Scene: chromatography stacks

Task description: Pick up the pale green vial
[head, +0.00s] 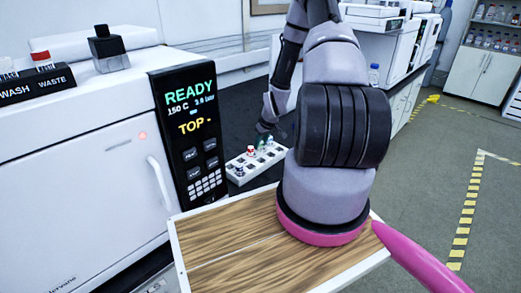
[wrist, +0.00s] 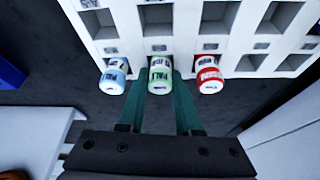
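The pale green vial (wrist: 160,72) stands in the front row of a white rack (wrist: 190,55), between a blue vial (wrist: 113,75) and a red vial (wrist: 209,74) in the wrist view. My gripper (wrist: 162,84) is open, with its two teal fingers reaching toward the rack, one on each side of the pale green vial. The fingers look spread slightly wider than the vial; whether either touches it is hard to tell. In the head view the rack (head: 238,179) lies on the dark bench, and my arm hides part of it. The fingers are too small there to judge.
A white instrument with a dark display panel (head: 188,130) stands left of the rack. Empty rack slots lie behind and right of the vials. The dark bench top (head: 228,118) is clear behind the rack. A blue object (wrist: 10,73) shows at the wrist view's left edge.

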